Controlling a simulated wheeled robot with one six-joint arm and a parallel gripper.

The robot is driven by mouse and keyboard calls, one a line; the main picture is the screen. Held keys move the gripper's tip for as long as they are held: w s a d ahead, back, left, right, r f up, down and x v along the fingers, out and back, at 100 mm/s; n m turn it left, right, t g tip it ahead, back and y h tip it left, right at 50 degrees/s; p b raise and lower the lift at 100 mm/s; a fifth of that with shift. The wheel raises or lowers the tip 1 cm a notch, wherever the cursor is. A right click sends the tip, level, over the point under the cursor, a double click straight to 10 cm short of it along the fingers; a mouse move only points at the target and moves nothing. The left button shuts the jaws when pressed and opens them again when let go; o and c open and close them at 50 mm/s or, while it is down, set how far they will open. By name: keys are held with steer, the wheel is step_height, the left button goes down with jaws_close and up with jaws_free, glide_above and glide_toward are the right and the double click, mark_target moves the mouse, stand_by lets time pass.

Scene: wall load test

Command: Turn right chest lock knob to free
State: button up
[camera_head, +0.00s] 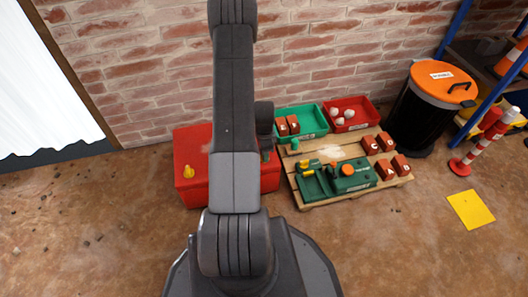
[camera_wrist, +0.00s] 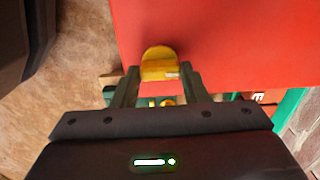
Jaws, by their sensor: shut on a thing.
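The red chest (camera_head: 195,145) stands on the floor against the brick wall, and its red top (camera_wrist: 235,40) fills much of the wrist view. A yellow lock knob (camera_wrist: 158,63) sits near the chest's edge in the wrist view. My gripper (camera_wrist: 160,76) is shut on this knob, one finger on each side. In the head view my arm covers the chest's middle, and the right knob cannot be made out. The left yellow knob (camera_head: 188,172) shows on the chest's left part, clear of my arm.
A wooden pallet (camera_head: 312,204) with a green tool case (camera_head: 352,176) and several red blocks stands close to the chest's right. Behind are a green bin (camera_head: 318,132) and a red bin (camera_head: 366,106). A black barrel (camera_head: 408,122) stands right. The floor in front is open.

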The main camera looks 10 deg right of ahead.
stand_by(0.4)
steer(key=o, duration=1)
steer(key=shift+r, duration=0.15)
step_height(320, 180, up, 14)
steer(key=p, duration=0.4)
steer(key=shift+f+p, duration=0.2)
steer(key=shift+p, duration=0.1)
steer(key=shift+f, duration=0.15)
step_height(320, 180, down, 14)
steer(key=b, duration=0.4)
steer(key=shift+r+b, duration=0.2)
steer(key=shift+b, duration=0.1)
steer(key=shift+r, duration=0.15)
